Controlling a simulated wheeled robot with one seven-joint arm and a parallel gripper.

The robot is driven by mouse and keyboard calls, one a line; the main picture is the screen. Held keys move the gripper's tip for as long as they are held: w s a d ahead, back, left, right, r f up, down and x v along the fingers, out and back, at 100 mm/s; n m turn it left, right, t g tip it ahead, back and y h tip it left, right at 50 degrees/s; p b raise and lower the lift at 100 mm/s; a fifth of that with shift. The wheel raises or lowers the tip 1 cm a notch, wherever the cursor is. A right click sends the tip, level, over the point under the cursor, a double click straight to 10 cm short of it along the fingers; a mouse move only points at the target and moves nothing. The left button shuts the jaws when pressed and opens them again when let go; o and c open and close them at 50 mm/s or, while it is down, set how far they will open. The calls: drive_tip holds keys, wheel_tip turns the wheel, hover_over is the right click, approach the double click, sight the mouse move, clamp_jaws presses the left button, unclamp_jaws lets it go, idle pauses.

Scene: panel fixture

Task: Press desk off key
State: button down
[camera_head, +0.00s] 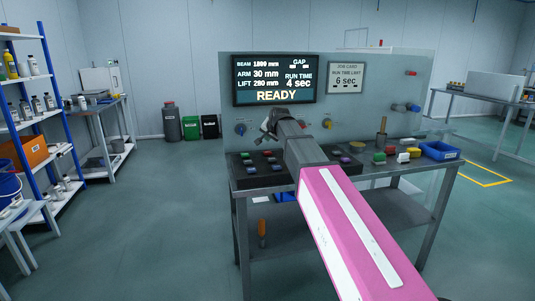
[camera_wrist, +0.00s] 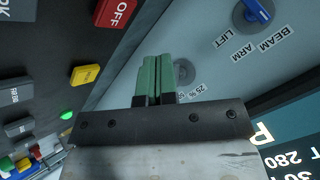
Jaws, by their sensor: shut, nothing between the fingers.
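The red OFF key (camera_wrist: 118,14) sits at the top of the wrist view, on a dark key panel (camera_wrist: 60,45). My gripper (camera_wrist: 157,62) shows there as green fingers held together, with nothing between them. The fingers are apart from the OFF key, to its lower right in that view. In the head view my gripper (camera_head: 269,124) is above the desk, in front of the upright panel. Key boxes (camera_head: 262,183) stand on the desk (camera_head: 262,179); I cannot tell which small key there is the OFF key, and my arm hides part of the desk.
The screen (camera_head: 275,79) reads READY, run time 4 sec. The job card (camera_head: 346,77) gives a run time limit of 6 sec. A yellow key (camera_wrist: 85,75) and grey keys neighbour the OFF key. A blue selector knob (camera_wrist: 258,10) is on the upright panel. A blue bin (camera_head: 440,151) stands right.

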sight(269, 152)
drive_tip(key=shift+f, duration=1.7)
drive_tip(key=shift+f, duration=0.15)
idle(0.7)
drive_tip(key=shift+f, duration=0.25)
drive_tip(key=shift+f, duration=0.45)
idle(0.8)
drive_tip(key=shift+r, duration=0.9)
drive_tip(key=shift+r, duration=2.5)
